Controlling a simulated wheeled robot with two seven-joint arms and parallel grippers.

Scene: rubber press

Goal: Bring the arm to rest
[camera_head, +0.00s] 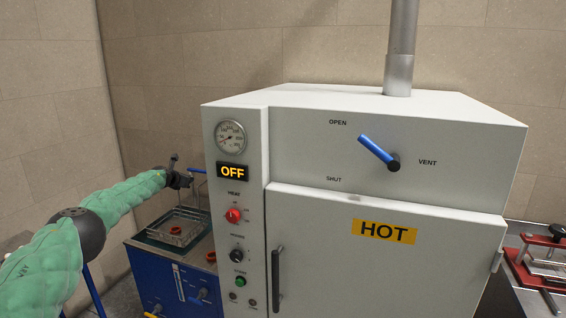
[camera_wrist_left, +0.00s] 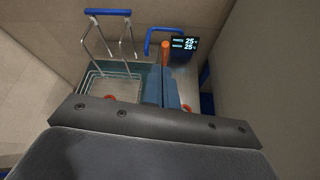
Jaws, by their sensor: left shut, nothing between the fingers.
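My left arm, in a green sleeve, reaches in from the left of the head view. Its dark left gripper (camera_head: 187,180) is above the blue bath unit (camera_head: 150,262), left of the grey oven (camera_head: 340,130). In the wrist view the gripper's blue-grey fingers (camera_wrist_left: 163,88) are together, with nothing held. They appear over the bath, beside the wire basket (camera_wrist_left: 110,88); I cannot tell their exact height above it. The basket also shows in the head view (camera_head: 180,229), partly below the gripper. My right gripper is out of view.
The oven door (camera_head: 380,265) looks shut and bears a HOT label; the display (camera_head: 233,171) reads OFF. The blue vent lever (camera_head: 376,149) points toward OPEN. The oven side stands close to the gripper's right. A red-framed press (camera_head: 545,250) is at the far right.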

